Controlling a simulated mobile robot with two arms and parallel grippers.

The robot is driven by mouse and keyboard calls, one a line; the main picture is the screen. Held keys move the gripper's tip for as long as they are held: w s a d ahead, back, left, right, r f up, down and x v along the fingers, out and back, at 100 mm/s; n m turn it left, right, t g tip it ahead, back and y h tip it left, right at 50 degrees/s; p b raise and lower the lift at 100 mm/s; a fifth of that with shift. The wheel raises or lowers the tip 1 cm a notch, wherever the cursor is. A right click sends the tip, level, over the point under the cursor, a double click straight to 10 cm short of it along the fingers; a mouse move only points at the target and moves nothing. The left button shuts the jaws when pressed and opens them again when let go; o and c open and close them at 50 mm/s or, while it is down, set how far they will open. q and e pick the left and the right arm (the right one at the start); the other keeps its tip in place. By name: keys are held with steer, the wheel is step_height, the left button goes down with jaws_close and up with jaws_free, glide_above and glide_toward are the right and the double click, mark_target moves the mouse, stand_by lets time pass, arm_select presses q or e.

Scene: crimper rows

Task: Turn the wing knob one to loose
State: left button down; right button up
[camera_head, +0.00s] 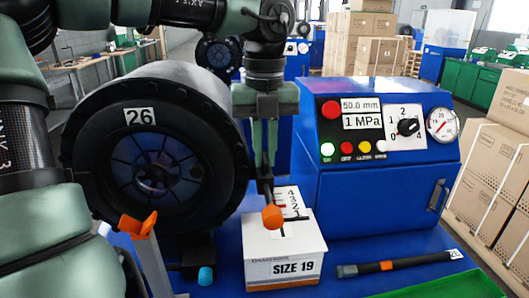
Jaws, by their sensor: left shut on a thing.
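My left gripper (265,182) points straight down in the middle of the view. A second orange, wing-shaped piece (138,226) sits on a grey upright at the lower left, apart from the gripper. Behind the held knob is a white scale plate (290,198) with numbers and a red mark. My right gripper is not in view.
A large black drum (140,110) marked 26 stands close on the left. A blue control box (390,200) with a gauge and buttons stands to the right. A black tool (400,262) with an orange band lies in front of it, near a green tray (445,288).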

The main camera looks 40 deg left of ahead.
mark_target(265, 156)
arm_select(q)
steer(key=c, duration=1.5)
jaws_free()
step_height(265, 156, up, 8)
steer(key=shift+f, duration=0.1)
